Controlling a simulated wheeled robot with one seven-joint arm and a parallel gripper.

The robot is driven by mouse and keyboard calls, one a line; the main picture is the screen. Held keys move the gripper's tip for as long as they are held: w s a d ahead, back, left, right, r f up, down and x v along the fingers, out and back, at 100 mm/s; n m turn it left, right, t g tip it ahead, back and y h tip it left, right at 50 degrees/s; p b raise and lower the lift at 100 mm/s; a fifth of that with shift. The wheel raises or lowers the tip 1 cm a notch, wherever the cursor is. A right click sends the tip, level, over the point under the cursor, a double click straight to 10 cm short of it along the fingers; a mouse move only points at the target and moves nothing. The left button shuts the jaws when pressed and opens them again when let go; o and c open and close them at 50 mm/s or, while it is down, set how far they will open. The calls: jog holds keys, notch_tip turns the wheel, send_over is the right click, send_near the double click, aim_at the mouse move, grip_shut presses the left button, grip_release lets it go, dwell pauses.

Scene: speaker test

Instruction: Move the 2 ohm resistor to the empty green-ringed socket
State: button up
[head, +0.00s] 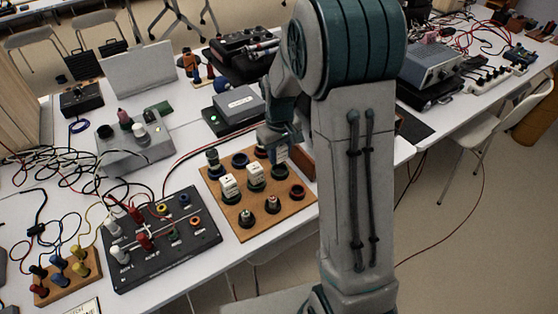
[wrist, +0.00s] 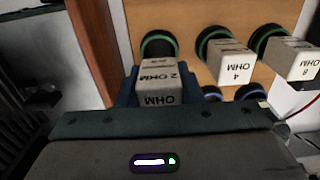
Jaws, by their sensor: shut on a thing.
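The 2 ohm resistor (wrist: 160,90) is a pale block with dark lettering, held between my gripper's blue fingers (wrist: 158,92). In the head view it is the white block (head: 281,155) under my gripper (head: 279,139), at the right of the wooden board. A green-ringed socket (wrist: 159,44) shows directly behind the block in the wrist view, partly covered by it. I cannot tell whether the block touches the socket or is above it. The 4 ohm (wrist: 230,62) and 8 ohm (wrist: 294,60) blocks stand at green-ringed sockets beside it.
The wooden board (head: 212,190) also bears blue-ringed and red-ringed sockets and dark posts. A reddish-brown wooden piece (head: 302,160) stands close to the right of the held block. A black panel with knobs (head: 195,252) lies left of the board. Loose cables (head: 70,170) spread over the left table.

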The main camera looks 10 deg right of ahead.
aim_at(280, 162)
jog(key=shift+f, duration=1.65)
jog(key=shift+f+b, duration=0.35)
jog(key=o, duration=1)
